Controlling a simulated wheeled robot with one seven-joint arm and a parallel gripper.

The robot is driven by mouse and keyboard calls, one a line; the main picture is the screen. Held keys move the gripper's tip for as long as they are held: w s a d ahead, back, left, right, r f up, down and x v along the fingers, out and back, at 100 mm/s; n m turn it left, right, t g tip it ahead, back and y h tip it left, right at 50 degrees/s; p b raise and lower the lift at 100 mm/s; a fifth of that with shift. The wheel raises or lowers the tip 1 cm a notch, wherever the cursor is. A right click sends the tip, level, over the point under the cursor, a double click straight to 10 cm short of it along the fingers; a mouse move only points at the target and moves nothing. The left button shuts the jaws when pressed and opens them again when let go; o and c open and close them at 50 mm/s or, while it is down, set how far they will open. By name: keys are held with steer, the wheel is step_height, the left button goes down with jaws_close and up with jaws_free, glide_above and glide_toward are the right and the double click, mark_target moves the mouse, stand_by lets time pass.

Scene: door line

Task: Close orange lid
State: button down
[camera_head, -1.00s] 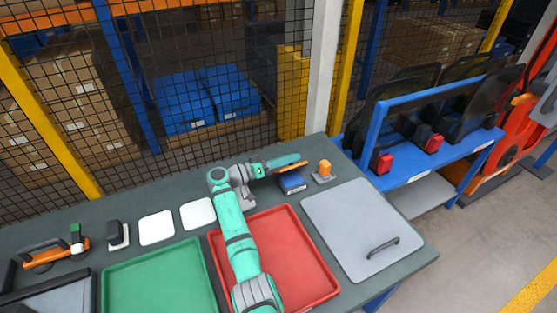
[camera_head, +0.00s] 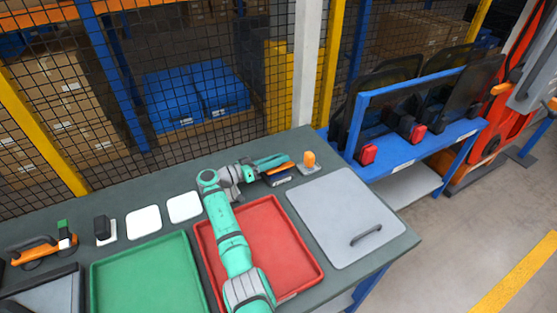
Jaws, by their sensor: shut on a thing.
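The fingertips are small and partly hidden.
An orange knob on a grey base (camera_head: 308,163) stands close to the right of the box. A red tray (camera_head: 309,246), a green tray (camera_head: 100,280) and a grey panel with a black handle (camera_head: 335,200) lie in front. A mesh fence (camera_head: 200,60) stands behind.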

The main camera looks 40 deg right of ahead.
steer(key=shift+s, duration=0.1)
steer(key=c, duration=1.4)
jaws_free()
steer(key=shift+a+r, duration=0.1)
steer(key=shift+c, duration=0.2)
steer(key=v, duration=1.1)
